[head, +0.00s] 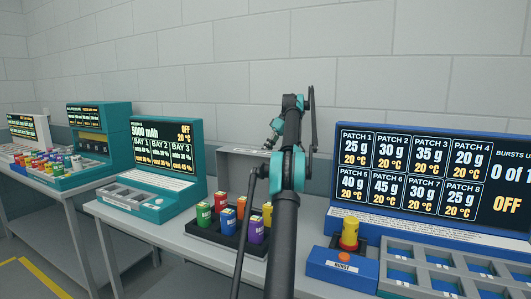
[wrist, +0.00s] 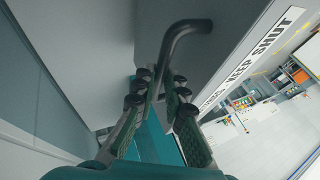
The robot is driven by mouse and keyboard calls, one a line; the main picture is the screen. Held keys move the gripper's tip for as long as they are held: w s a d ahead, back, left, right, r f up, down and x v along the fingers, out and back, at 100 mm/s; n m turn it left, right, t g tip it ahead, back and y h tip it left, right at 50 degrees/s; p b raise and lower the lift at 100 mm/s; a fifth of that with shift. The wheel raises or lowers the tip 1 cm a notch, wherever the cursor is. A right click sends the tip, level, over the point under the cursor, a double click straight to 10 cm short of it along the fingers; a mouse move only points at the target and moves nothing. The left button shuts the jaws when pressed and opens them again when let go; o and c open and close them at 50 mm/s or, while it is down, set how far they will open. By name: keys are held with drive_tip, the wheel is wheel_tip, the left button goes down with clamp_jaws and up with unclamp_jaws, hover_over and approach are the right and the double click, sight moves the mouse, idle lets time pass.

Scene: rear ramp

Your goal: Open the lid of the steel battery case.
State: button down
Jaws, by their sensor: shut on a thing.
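The grey steel case (head: 238,168) stands on the bench behind a dark tray of batteries, partly hidden by my arm. In the wrist view its grey lid (wrist: 225,45) fills the upper middle, with a white "KEEP SHUT" label along its edge. A dark bent bar handle (wrist: 185,29) sticks out from the lid. My gripper (wrist: 160,86) is shut on the handle's lower end, between its green-padded fingers. In the head view my gripper (head: 272,138) is at the case's top edge, small and partly hidden. I cannot tell the lid's exact angle.
The dark tray (head: 222,240) with several coloured batteries is in front of the case. A teal bay station (head: 165,195) stands left, and a blue patch station (head: 430,185) with a yellow-topped burst button (head: 349,233) stands right. A block wall is close behind.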

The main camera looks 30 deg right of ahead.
drive_tip(key=shift+w+a, duration=0.1)
drive_tip(key=c, duration=1.6)
unclamp_jaws()
